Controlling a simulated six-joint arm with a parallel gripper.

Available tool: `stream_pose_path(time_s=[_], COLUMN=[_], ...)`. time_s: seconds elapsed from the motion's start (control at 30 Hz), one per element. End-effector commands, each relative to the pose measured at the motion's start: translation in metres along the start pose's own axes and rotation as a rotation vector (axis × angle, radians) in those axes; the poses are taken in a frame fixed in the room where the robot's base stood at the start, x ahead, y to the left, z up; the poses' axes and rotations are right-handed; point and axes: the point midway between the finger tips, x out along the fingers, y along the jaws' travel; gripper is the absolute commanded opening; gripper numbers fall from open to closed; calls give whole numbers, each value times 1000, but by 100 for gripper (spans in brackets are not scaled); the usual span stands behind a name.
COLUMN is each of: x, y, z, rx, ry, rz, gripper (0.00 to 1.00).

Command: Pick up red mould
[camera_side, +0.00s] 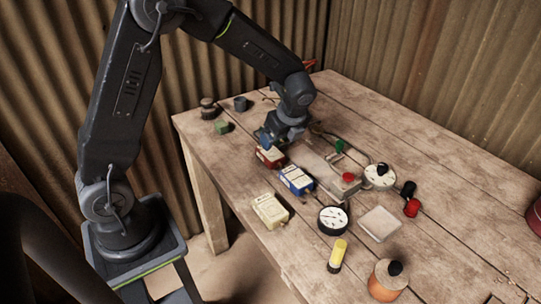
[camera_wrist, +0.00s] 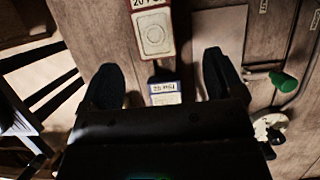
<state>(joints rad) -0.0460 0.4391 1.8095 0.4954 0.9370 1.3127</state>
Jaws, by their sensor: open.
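The red mould (camera_side: 271,157) is a small box with a pale label on top, lying on the wooden table in the side view. My gripper (camera_side: 277,136) is just above and beside it, partly hiding it; contact cannot be told. In the wrist view the red mould (camera_wrist: 152,33) is at the top, beyond the fingertips, cut off by the frame edge. My gripper (camera_wrist: 162,72) is open there with nothing held. A blue mould (camera_wrist: 165,94) with a white label shows between the fingers; it also lies beside the red one in the side view (camera_side: 297,180).
A cream mould (camera_side: 270,211) and a round gauge (camera_side: 333,220) lie nearer the front. A red-button box (camera_side: 345,185), green handle (camera_side: 339,146) and white dial (camera_side: 379,176) are to the right. An orange bottle (camera_side: 388,281) stands at the front. The right of the table is mostly clear.

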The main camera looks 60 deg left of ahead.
Motion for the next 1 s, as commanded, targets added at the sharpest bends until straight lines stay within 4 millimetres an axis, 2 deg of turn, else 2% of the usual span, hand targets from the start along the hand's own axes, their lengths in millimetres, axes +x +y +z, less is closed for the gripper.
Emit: stream_pose_path(time_s=[0.1, 0.37, 0.63, 0.97, 1.0], x=[19, 37, 74, 80, 80], y=[0, 3, 8, 8, 8], z=[0, 1, 3, 4, 4], rx=[0, -2, -1, -2, -2], ry=[0, 1, 1, 1, 1], rz=[3, 3, 2, -2, -2], gripper=[87, 87, 87, 87, 83])
